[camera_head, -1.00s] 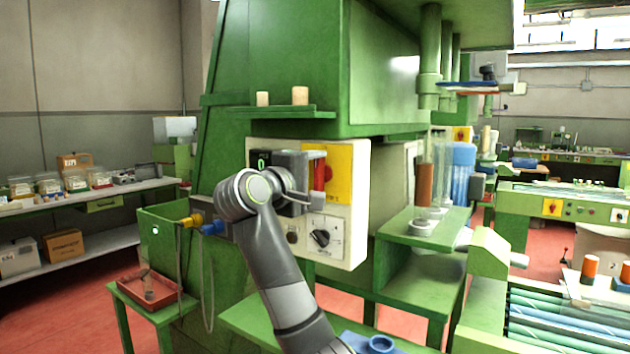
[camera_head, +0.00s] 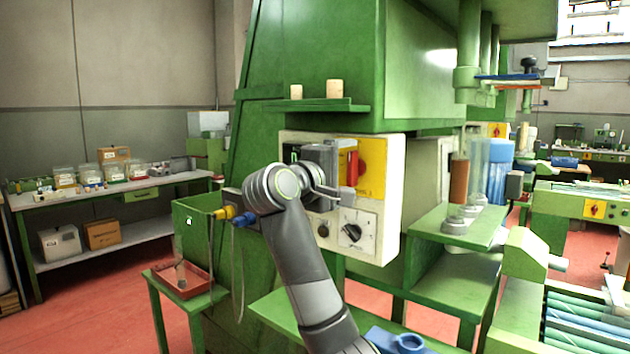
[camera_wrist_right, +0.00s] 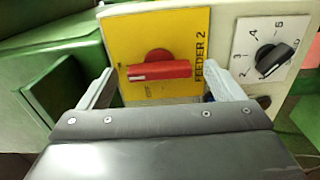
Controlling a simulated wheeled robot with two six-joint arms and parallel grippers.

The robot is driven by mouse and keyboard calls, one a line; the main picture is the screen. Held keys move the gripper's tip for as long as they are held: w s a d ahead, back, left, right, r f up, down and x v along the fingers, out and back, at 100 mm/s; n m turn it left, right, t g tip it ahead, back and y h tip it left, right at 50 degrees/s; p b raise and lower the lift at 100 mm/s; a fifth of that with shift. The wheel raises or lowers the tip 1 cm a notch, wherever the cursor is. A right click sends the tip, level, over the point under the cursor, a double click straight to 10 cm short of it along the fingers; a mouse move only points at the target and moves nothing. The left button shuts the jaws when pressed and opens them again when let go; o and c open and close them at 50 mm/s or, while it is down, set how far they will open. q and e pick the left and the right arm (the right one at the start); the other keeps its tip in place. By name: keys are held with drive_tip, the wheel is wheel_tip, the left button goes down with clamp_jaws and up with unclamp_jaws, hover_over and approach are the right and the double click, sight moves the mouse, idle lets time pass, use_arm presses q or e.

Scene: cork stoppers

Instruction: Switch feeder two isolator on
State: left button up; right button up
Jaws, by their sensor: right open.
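The feeder two isolator is a red handle (camera_head: 352,167) on a yellow plate (camera_head: 373,180), on the front of a pale control box. In the right wrist view the red handle (camera_wrist_right: 160,70) lies crosswise on the yellow plate (camera_wrist_right: 130,33), which reads "FEEDER 2" sideways. My right gripper (camera_head: 338,182) is in front of the box, partly hiding the plate. In its wrist view the open fingers (camera_wrist_right: 158,85) stand on either side of the handle's ends, with nothing between them clearly gripped. My left gripper is out of view.
A black selector knob (camera_head: 350,231) on a numbered dial sits below the plate. A green shelf (camera_head: 330,106) with two corks is above the box. A green ledge (camera_head: 455,232) with clear tubes stands to the right. A red tray (camera_head: 180,280) is at lower left.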

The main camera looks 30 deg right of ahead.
use_arm(q)
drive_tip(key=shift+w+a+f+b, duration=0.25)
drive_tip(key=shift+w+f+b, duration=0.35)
drive_tip(key=shift+b, duration=0.65)
use_arm(e)
drive_tip(key=v, duration=1.6)
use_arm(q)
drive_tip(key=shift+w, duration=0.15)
